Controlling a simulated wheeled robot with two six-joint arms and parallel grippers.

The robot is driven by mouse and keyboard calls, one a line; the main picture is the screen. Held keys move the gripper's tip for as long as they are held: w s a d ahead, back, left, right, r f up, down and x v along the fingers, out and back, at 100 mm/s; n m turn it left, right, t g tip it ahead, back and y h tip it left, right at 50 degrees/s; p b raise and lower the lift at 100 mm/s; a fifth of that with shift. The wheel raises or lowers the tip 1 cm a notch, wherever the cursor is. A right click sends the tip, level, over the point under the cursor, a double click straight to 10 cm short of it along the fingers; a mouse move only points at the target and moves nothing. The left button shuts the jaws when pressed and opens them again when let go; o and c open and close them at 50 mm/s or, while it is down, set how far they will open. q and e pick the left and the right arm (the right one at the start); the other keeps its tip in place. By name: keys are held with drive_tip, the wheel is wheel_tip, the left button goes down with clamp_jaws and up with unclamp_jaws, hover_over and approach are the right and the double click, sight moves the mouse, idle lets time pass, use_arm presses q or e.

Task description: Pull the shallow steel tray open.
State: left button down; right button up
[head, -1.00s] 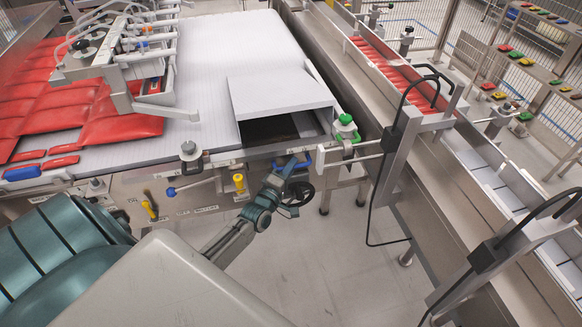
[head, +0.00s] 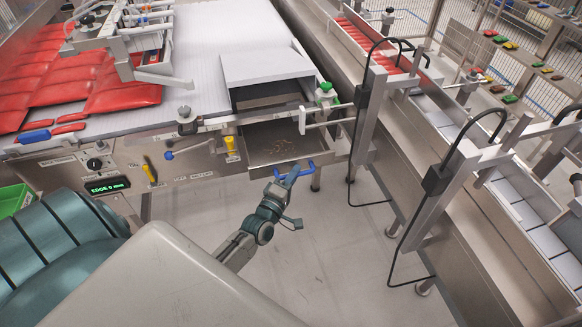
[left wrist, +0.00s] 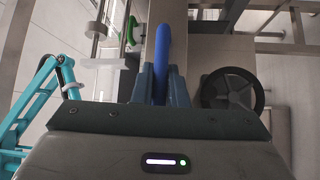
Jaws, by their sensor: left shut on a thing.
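The shallow steel tray (head: 272,146) is pulled out from under the white box-shaped cover at the end of the belt. Small crumbs lie on its floor. Its blue handle (head: 294,171) is at the tray's front edge. My left gripper (head: 288,176) is shut on this handle. In the left wrist view, the blue handle (left wrist: 163,55) stands between the two fingers of my left gripper (left wrist: 161,82). My right gripper is not in view.
A white belt (head: 205,60) carries red packs (head: 110,90) at the left. A steel conveyor with sensor posts (head: 365,120) runs along the right. A black handwheel (left wrist: 232,92) shows in the left wrist view. The floor (head: 330,240) before the tray is clear.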

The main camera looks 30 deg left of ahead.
use_arm(q)
drive_tip(key=s+d+b, duration=0.1)
drive_tip(key=s+d, duration=0.5)
drive_tip(key=d, duration=0.1)
drive_tip(key=shift+s+d+b, duration=0.2)
drive_tip(key=shift+d+b, duration=0.05)
drive_tip(key=shift+b, duration=0.1)
drive_tip(key=c, duration=1.7)
unclamp_jaws()
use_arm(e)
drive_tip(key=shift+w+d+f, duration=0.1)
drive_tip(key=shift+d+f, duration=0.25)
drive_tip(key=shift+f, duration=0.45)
use_arm(q)
drive_tip(key=s+b, duration=0.1)
drive_tip(key=s, duration=0.2)
drive_tip(key=s+f+b, duration=0.1)
drive_tip(key=s, duration=0.3)
drive_tip(key=s+b, duration=0.2)
drive_tip(key=s, duration=0.1)
drive_tip(key=shift+s+d+f, duration=0.25)
drive_tip(key=shift+s+d, duration=0.1)
drive_tip(key=shift+d, duration=0.05)
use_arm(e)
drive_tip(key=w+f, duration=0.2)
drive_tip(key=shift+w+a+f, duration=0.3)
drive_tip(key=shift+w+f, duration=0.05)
